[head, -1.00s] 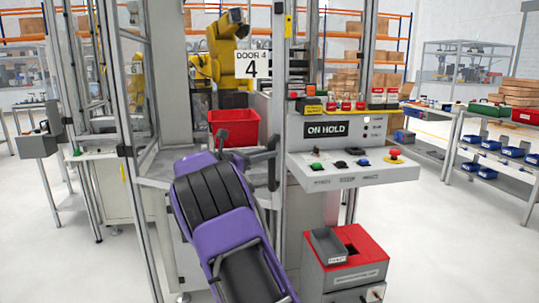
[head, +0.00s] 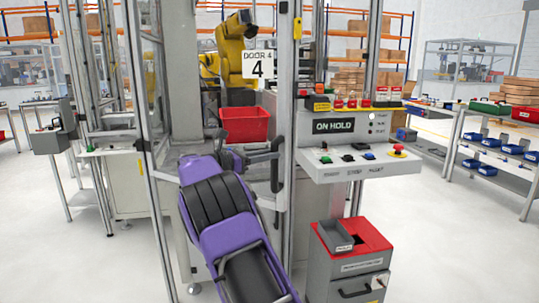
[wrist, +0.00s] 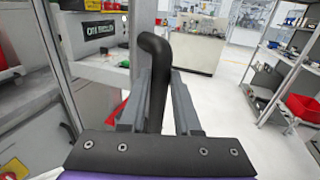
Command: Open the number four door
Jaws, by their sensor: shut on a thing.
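The white DOOR 4 sign (head: 257,65) hangs on the door of the machine cell, left of a tall metal post. The door's dark bar handle (head: 276,170) is upright beside that post. My gripper (head: 266,153) is at the handle, at the end of my purple and black arm. In the wrist view the bent black handle (wrist: 153,80) stands between the two grey fingers of my gripper (wrist: 158,85), which are shut on it. My arm hides the lower part of the door. I cannot tell whether the door is ajar.
A control panel (head: 358,165) with an ON HOLD display (head: 334,125) juts out right of the handle. A grey box with a red top (head: 372,236) stands below it. A red bin (head: 245,125) and a yellow robot arm (head: 236,62) are behind the door.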

